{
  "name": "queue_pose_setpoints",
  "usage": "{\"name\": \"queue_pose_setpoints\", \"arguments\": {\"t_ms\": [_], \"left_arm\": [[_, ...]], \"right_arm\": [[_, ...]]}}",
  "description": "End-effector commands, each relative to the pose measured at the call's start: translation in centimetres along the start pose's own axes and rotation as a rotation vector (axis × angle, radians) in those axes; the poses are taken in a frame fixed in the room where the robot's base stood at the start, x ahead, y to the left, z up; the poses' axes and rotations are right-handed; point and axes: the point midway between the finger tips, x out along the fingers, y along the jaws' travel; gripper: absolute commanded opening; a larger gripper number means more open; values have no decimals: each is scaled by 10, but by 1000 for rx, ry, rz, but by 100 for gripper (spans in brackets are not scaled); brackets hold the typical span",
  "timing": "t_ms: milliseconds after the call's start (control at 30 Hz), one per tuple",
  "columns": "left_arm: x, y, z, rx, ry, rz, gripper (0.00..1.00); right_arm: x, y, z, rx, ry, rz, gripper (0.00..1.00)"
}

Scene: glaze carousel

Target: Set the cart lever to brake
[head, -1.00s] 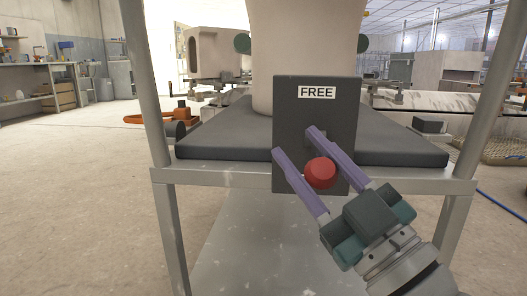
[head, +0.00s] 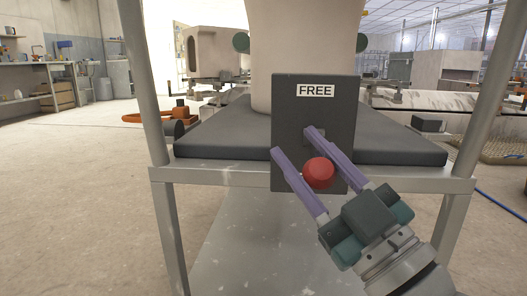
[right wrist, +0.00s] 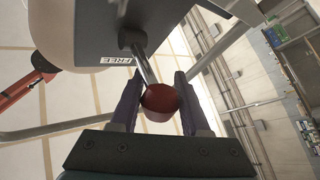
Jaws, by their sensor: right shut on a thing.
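The cart lever ends in a red knob (head: 319,173), low on a dark plate (head: 287,105) at the front of the cart. A white label (head: 316,91) above it reads FREE; no brake label shows. My right gripper (head: 293,142) comes in from the lower right, its purple fingers on either side of the knob. In the right wrist view the red knob (right wrist: 160,101) sits between the fingers, which are shut on it. The metal lever shaft (right wrist: 144,66) runs from the knob to the plate. My left gripper is not in view.
The cart (head: 215,175) has grey posts on both sides and carries a large pale body (head: 300,40) on a dark slab (head: 215,135). A blue cable (head: 502,203) lies on the floor at right. An orange object (head: 150,118) is behind at left. The floor at left is clear.

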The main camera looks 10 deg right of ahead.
Motion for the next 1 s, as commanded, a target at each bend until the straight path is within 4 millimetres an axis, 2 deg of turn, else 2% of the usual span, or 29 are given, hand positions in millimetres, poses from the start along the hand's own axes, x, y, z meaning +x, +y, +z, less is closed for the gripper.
{"name": "queue_pose_setpoints", "arguments": {"t_ms": [33,333,367,600,867,1000], "left_arm": [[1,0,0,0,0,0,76],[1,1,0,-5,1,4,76],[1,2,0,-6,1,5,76],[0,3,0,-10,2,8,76],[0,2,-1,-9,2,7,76],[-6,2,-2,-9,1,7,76]], "right_arm": [[-5,-5,8,8,-29,-12,0],[-5,-5,8,9,-28,-12,0],[-5,-5,8,9,-28,-12,47],[-3,-3,6,5,-20,-8,74],[-2,-2,4,3,-16,-5,76],[-14,-1,3,3,-19,-7,76]]}}
